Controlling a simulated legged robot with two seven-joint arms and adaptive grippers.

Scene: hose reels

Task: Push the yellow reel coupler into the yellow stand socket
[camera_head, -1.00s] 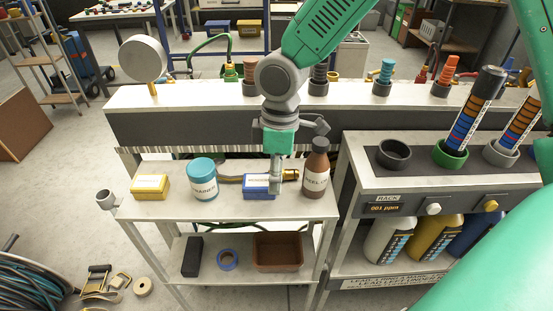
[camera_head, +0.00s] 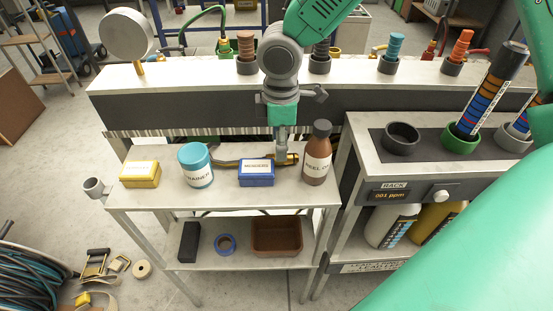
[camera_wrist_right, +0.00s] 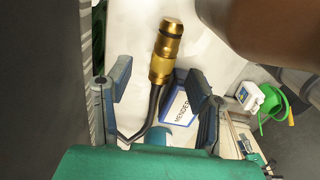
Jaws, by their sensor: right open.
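A brass-yellow coupler (camera_head: 288,159) on a dark hose lies on the bench's upper shelf, behind the blue box and left of the brown bottle. In the right wrist view, the coupler (camera_wrist_right: 165,52) is just beyond and between the fingertips, and its hose runs back between the fingers. My right gripper (camera_head: 281,154) is open above the coupler; its fingers (camera_wrist_right: 157,75) also show in the wrist view. I cannot tell whether they touch it. I cannot make out which socket is the yellow stand socket. My left gripper is not in view.
A blue box (camera_head: 256,173), brown bottle (camera_head: 317,155), teal jar (camera_head: 196,166) and yellow box (camera_head: 140,173) crowd the shelf. A long raised ledge (camera_head: 180,118) stands behind. A rack (camera_head: 375,150) with tubes stands at the right.

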